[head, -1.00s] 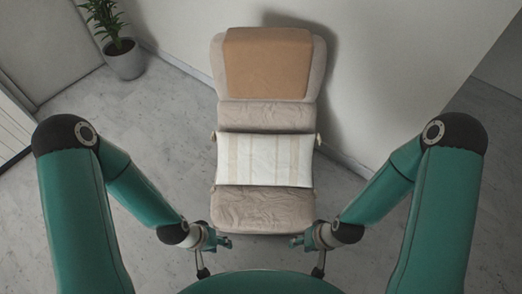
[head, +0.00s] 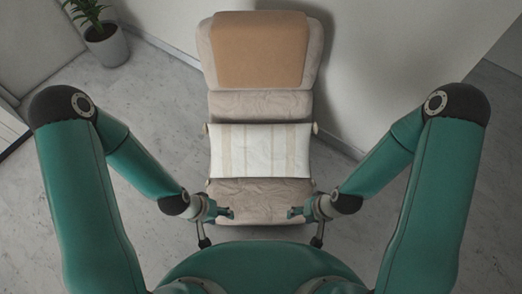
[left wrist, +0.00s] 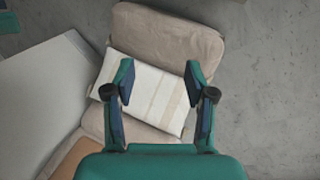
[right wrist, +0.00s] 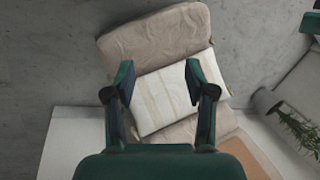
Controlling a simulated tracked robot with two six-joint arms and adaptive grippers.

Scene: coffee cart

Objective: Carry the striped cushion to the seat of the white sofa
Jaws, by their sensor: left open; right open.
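The striped cushion (head: 262,150), off-white with tan stripes, lies across a beige padded lounge chair (head: 258,190) in the head view. It also shows in the left wrist view (left wrist: 158,95) and the right wrist view (right wrist: 163,100). My left gripper (head: 230,212) is open and empty near the chair's front left edge. My right gripper (head: 292,211) is open and empty near its front right edge. Both are apart from the cushion, on the near side of it. I cannot make out a white sofa in these views.
The chair has a tan pad (head: 260,48) on its backrest. A pale wall (head: 400,50) stands close behind and right of the chair. A potted plant (head: 108,47) stands at the upper left. The grey marble floor (head: 150,110) is clear left of the chair.

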